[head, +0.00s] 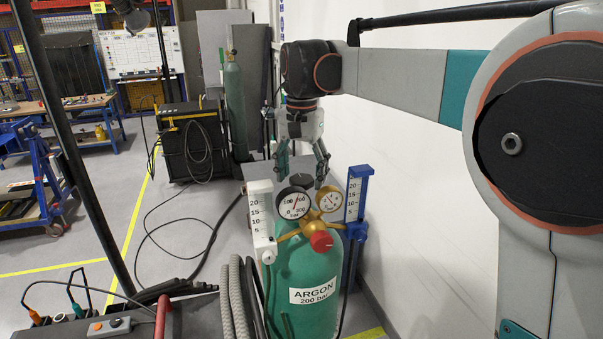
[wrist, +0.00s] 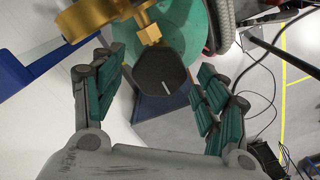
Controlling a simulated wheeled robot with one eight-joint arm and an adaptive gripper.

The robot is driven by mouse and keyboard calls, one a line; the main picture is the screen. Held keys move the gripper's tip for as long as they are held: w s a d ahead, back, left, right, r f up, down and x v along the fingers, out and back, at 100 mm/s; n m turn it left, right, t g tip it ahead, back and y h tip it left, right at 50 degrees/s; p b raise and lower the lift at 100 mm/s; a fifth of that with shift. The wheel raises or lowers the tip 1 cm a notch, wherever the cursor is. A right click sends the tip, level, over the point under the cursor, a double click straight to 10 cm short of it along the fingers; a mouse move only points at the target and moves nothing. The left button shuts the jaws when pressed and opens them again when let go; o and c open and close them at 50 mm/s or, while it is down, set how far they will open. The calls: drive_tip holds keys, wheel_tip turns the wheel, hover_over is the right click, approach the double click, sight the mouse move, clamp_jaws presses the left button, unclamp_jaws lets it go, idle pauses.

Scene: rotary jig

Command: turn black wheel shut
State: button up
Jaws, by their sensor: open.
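The black wheel (wrist: 160,70) shows in the wrist view as a dark, many-sided knob with a short white mark near its lower edge. In the head view the wheel (head: 302,180) is a small dark shape behind the gauges, on top of the green argon cylinder (head: 312,258). My gripper (wrist: 156,62) is open, with one teal finger on each side of the wheel in the wrist view and visible gaps to both. In the head view my gripper (head: 303,174) points down over the wheel. I cannot tell the exact height between them.
A brass regulator with two gauges (head: 296,203) and a red knob (head: 321,240) stands in front of the wheel. A white flow meter (head: 260,212) and a blue one (head: 355,205) flank it. Grey hoses (head: 238,300) hang left; the white wall (head: 425,180) is close at right.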

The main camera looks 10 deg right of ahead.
sight(305, 180)
wheel_tip(305, 180, up, 12)
idle(0.5)
drive_tip(key=shift+f, duration=0.1)
drive_tip(key=s+d, duration=0.1)
drive_tip(key=s, duration=0.1)
drive_tip(key=s+d+f+n+t, duration=0.1)
drive_tip(key=s+d, duration=0.1)
drive_tip(key=s+d+f+t, duration=0.1)
drive_tip(key=s, duration=0.1)
drive_tip(key=shift+s+d, duration=0.3)
drive_tip(key=shift+d, duration=0.05)
drive_tip(key=s+d+f+n+t, duration=0.2)
drive_tip(key=s+d+f+t, duration=0.15)
drive_tip(key=s+f, duration=0.7)
drive_tip(key=s+d+f+n+t, duration=0.25)
drive_tip(key=s+d+f, duration=0.25)
drive_tip(key=s+f, duration=0.55)
wheel_tip(305, 180, down, 29)
drive_tip(key=b, duration=2.9)
drive_tip(key=shift+r+g, duration=0.15)
drive_tip(key=shift+g, duration=0.25)
drive_tip(key=shift+s+a, duration=0.1)
